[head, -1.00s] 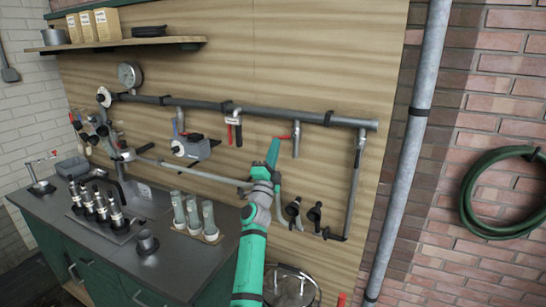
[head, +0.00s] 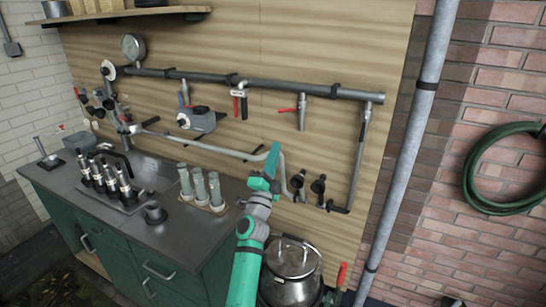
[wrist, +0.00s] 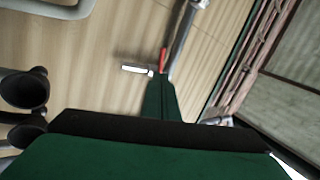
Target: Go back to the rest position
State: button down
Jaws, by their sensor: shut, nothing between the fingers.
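My gripper (head: 275,152) is at the end of my green and grey arm, in the middle of the head view. Its green fingers point up and are closed together with nothing between them. It appears in front of the wooden board (head: 330,40), below a short grey pipe stub with a red lever (head: 302,110). In the wrist view the closed fingers (wrist: 160,90) point up towards a red lever (wrist: 163,60) on the board. I cannot tell the exact gap to the board.
A grey pipe (head: 260,86) runs along the board, with two black nozzles (head: 318,187) lower down. A downpipe (head: 410,150) and green hose (head: 500,168) are right.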

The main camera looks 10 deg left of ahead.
jog(key=s+d+f+n+g+y, duration=0.1)
jog(key=s+d+f+n+g, duration=0.1)
jog(key=s+d+f+n, duration=0.9)
jog(key=s+d+f+n+g+y, duration=0.15)
jog(key=s+d+f, duration=0.55)
jog(key=s+f, duration=1.15)
jog(key=s+d+f+n+g, duration=0.1)
jog(key=s+f, duration=0.2)
jog(key=s, duration=0.5)
jog(key=s+d+f+n+g, duration=0.1)
jog(key=s+f+g, duration=0.15)
jog(key=s, duration=0.65)
jog(key=s+a+r+n+g+h, duration=0.1)
jog(key=s+r+g, duration=0.1)
jog(key=s, duration=1.5)
jog(key=shift+s+r, duration=0.3)
jog(key=shift+r, duration=0.05)
